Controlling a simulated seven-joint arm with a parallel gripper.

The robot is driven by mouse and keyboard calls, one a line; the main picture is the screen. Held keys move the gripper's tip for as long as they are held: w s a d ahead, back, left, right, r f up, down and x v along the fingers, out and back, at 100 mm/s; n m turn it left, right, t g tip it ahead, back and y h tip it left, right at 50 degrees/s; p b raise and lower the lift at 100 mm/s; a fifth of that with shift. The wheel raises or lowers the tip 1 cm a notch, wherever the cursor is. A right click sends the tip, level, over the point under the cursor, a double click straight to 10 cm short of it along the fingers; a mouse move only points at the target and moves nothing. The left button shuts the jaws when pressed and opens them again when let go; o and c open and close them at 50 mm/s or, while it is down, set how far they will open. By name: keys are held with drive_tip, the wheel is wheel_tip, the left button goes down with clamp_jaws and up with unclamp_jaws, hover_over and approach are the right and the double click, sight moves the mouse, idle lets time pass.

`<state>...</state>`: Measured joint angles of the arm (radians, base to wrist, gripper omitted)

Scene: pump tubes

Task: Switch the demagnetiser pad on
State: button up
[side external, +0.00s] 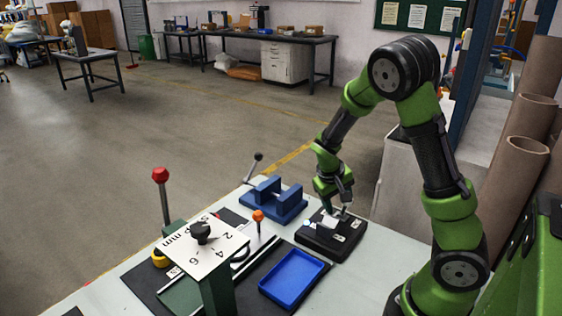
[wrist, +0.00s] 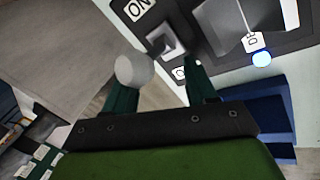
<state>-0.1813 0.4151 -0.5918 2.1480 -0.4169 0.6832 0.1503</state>
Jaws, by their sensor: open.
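The demagnetiser pad (side external: 345,243) is a low black box with white labels at the right of the bench. In the wrist view its dark face (wrist: 213,70) carries an ON label (wrist: 138,8), a grey switch (wrist: 166,42) and a second label partly hidden by a finger. My gripper (side external: 341,208) is over the pad, fingers pointing down. In the wrist view my gripper (wrist: 165,78) is open, close to the switch; contact cannot be told.
A blue tray (side external: 293,277) lies left of the pad, and a blue block holder (side external: 275,203) stands behind it. An orange-knobbed lever (side external: 258,216), a red-knobbed post (side external: 160,175) and a numbered plate (side external: 203,252) stand further left. Bare bench lies right of the pad.

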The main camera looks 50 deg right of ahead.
drive_tip(key=shift+w+f+g, duration=0.15)
drive_tip(key=shift+w+g, duration=0.15)
drive_tip(key=shift+g, duration=0.4)
drive_tip(key=v, duration=1.6)
drive_tip(key=s+a+r+t+y, duration=0.2)
drive_tip(key=s+a+t+y, duration=0.1)
drive_tip(key=a, duration=0.5)
drive_tip(key=s+a+r+n+t+y, duration=0.1)
drive_tip(key=s+a+r+t+y, duration=0.2)
drive_tip(key=s+a+t, duration=0.3)
drive_tip(key=shift+s+a+n, duration=0.3)
drive_tip(key=shift+s+a, duration=0.65)
drive_tip(key=shift+a, duration=0.1)
drive_tip(key=shift+r, duration=0.1)
